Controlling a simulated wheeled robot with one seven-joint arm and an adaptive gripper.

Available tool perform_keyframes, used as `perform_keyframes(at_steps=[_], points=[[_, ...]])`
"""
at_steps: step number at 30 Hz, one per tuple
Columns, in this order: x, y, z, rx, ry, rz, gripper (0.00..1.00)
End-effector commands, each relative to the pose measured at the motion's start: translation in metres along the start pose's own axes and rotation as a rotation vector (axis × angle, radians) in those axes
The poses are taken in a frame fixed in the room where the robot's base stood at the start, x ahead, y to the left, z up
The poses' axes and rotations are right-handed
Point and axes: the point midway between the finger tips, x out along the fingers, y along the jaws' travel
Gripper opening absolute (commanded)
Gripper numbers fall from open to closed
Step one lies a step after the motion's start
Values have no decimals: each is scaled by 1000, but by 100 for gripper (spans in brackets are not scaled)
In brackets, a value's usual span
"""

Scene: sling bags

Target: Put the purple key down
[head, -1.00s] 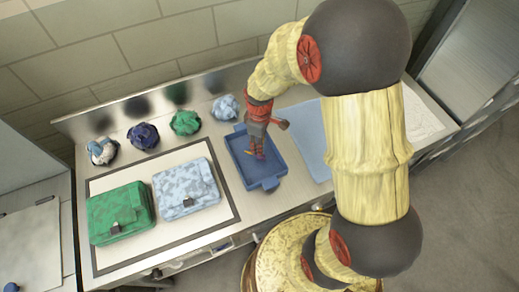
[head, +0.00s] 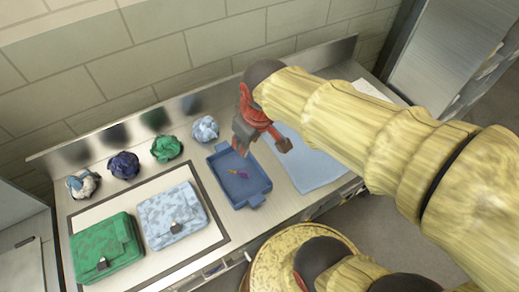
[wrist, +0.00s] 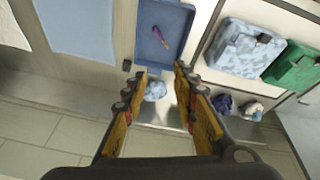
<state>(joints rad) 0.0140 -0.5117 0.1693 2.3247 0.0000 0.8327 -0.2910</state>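The purple key (head: 241,174), with an orange part at one end, lies in the blue tray (head: 262,187). In the wrist view the key (wrist: 161,37) lies on the floor of the tray (wrist: 177,58), clear of my fingers. My gripper (head: 243,148) is above the back of the tray, apart from the key. In the wrist view the fingers of my gripper (wrist: 160,72) are spread, with nothing held between them.
A green bag (head: 105,250) and a light blue patterned bag (head: 172,217) lie on a framed white mat (head: 218,238) at left. Several crumpled cloth bundles (head: 124,165) line the back. A light blue sheet (head: 315,165) lies right of the tray.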

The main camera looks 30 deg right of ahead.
Motion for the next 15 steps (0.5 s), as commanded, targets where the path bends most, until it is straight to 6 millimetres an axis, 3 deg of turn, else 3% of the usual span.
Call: perform_keyframes(at_steps=[3, 6, 15], points=[[-36, -8, 19, 117, 78, 16, 28], [-53, -13, 33, 195, 122, 19, 28], [-68, -18, 48, 281, 165, 18, 28]])
